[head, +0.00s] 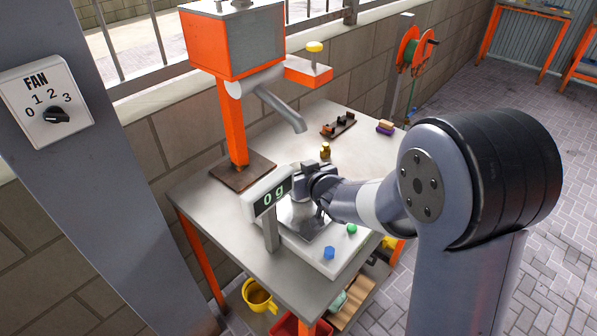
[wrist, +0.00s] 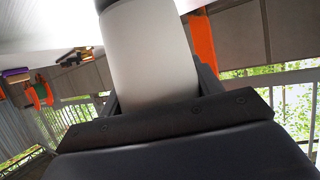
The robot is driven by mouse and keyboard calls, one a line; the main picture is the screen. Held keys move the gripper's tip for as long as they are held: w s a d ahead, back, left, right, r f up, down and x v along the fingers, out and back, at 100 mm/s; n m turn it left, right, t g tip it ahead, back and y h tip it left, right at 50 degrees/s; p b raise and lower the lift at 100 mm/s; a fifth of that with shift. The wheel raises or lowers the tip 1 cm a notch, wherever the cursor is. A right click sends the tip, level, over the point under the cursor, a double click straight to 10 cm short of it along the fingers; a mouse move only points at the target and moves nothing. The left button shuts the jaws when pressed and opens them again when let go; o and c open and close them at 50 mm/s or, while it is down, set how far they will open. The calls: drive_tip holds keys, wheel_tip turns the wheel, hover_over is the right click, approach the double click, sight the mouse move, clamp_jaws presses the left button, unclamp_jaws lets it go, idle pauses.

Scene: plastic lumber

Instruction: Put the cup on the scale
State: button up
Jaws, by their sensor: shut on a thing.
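The scale (head: 335,262) stands on the table with a pale base, a metal plate (head: 312,231) and a raised display (head: 270,194) reading 0 g. A green button and a blue button sit on its front. My gripper (head: 310,190) is over the scale, just behind the display. In the wrist view it is shut on a pale, smooth, round-sided thing, which looks like the cup (wrist: 150,55).
An orange machine (head: 232,45) with a grey spout (head: 282,110) rises behind the scale. A small brass weight (head: 325,151), a dark rack (head: 339,125) and stacked blocks (head: 385,127) lie farther back. A yellow mug (head: 257,297) is on the lower shelf.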

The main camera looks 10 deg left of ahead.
drive_tip(key=shift+f, duration=0.15)
drive_tip(key=o, duration=0.9)
drive_tip(key=shift+o, duration=0.2)
drive_tip(key=shift+r, duration=0.35)
drive_tip(key=s+d, duration=0.3)
drive_tip(key=s, duration=0.1)
drive_tip(key=s+d, duration=0.3)
drive_tip(key=s, duration=0.1)
drive_tip(key=s+d, duration=0.3)
drive_tip(key=s, duration=0.1)
drive_tip(key=shift+r+b, duration=0.35)
drive_tip(key=shift+r, duration=0.05)
